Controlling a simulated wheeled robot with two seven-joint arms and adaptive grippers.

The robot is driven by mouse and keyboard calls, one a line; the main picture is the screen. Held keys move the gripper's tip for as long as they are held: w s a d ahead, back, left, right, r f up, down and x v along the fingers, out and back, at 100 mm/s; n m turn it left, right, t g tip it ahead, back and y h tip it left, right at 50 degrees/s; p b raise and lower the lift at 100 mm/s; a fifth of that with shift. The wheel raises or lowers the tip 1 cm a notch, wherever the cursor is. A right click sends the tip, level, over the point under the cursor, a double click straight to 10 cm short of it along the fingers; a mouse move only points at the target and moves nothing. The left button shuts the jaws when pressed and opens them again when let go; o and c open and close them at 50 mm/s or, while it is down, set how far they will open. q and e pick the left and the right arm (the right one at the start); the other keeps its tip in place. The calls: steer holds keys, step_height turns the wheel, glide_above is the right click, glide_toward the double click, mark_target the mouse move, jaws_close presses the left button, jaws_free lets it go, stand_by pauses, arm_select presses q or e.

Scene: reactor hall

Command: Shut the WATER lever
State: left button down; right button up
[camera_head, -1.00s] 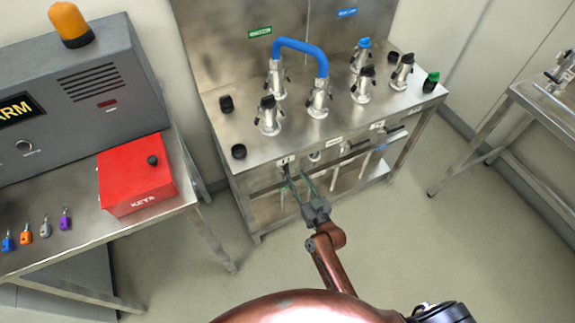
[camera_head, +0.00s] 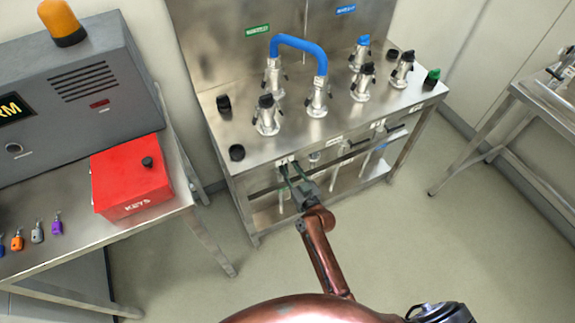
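The metal bench (camera_head: 262,150) carries several silver valve fittings on its top. A row of levers hangs under its front edge, with small white labels too small to read, so I cannot tell which one is WATER. A lever (camera_head: 281,190) at the left of this row is partly hidden by my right gripper (camera_head: 291,168). The gripper is at the front edge with its two thin fingers apart, and no thing is clearly held. I cannot tell whether the fingers touch the lever. Another lever (camera_head: 365,161) hangs farther right. My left gripper is not in view.
A blue hose (camera_head: 299,45) arches between two fittings. A grey alarm console (camera_head: 70,100) and a red key box (camera_head: 130,180) stand on the left table, with small coloured key tags. Another metal table (camera_head: 520,100) is at right. The floor between is clear.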

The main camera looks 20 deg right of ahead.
jaws_close()
stand_by(0.3)
stand_by(0.3)
